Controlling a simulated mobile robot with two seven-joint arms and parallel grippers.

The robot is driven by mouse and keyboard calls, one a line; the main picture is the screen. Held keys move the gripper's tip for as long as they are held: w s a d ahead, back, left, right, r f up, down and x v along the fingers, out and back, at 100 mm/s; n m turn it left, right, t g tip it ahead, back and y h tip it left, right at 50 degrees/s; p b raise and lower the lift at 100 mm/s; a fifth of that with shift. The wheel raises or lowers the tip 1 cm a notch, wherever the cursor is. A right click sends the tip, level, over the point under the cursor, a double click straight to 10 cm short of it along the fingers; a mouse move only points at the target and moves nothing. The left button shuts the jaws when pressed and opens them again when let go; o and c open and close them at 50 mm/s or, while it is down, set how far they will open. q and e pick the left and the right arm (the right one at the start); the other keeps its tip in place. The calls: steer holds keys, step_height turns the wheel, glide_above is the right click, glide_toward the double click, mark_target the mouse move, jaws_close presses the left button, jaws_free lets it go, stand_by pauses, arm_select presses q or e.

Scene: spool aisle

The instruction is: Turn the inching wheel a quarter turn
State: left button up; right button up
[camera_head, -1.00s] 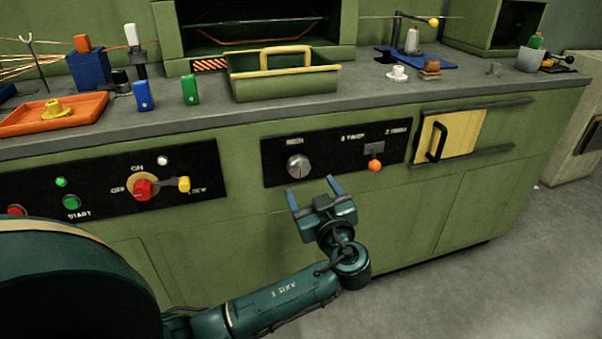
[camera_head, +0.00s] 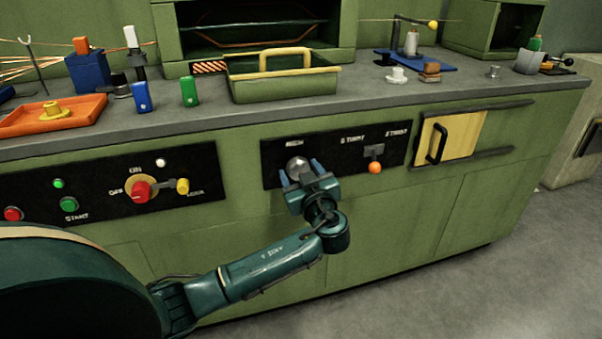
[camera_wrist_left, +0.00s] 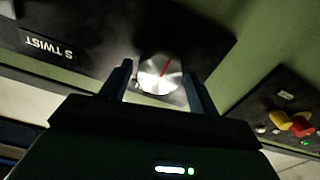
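The inching wheel appears to be the round silver knob (camera_head: 297,165) on the black panel in the cabinet front. In the left wrist view the knob (camera_wrist_left: 161,74) shows a red line slanting up to the right. My left gripper (camera_head: 299,172) is open in front of the knob and hides its lower part in the head view. In the left wrist view its two fingers (camera_wrist_left: 159,86) stand apart, one to each side of the knob. I cannot tell whether they touch it. My right gripper is not in view.
An orange-tipped lever (camera_head: 375,166) sits to the right on the same panel. A red and yellow switch (camera_head: 141,191) is on the left panel. A yellow door with a black handle (camera_head: 437,142) is further right. The counter above holds a green tray (camera_head: 285,85).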

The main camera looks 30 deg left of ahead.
arm_select(q)
steer(key=c, duration=0.7)
steer(key=shift+o, duration=0.2)
